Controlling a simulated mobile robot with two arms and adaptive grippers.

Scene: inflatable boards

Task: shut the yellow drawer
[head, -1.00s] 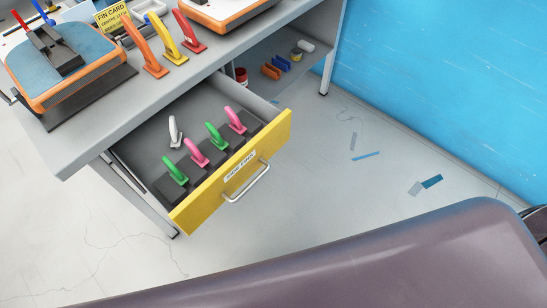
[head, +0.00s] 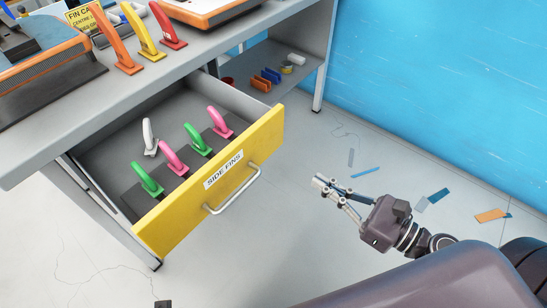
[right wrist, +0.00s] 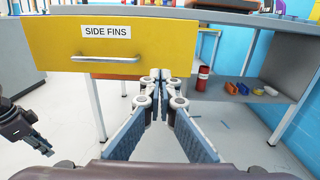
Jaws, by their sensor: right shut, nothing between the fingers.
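The yellow drawer (head: 243,165), labelled SIDE FINS, stands pulled out from under the grey bench. Its metal bar handle (head: 232,190) is on the front. Inside lie green, pink and white fins on dark bases. My right gripper (head: 318,183) is shut and empty, to the right of the drawer front and apart from it. In the right wrist view the drawer front (right wrist: 150,48) fills the upper left, with my right fingertips (right wrist: 160,76) at the picture's middle near its lower right edge. In the right wrist view a dark gripper (right wrist: 35,140) shows at the lower left, probably my left one, its jaws unclear.
The bench top (head: 120,95) carries orange, yellow and red fins and orange-edged boards. A lower shelf (head: 300,80) holds small blue and orange items. A blue wall (head: 440,80) closes the right side. Scraps (head: 490,215) lie on the otherwise clear floor.

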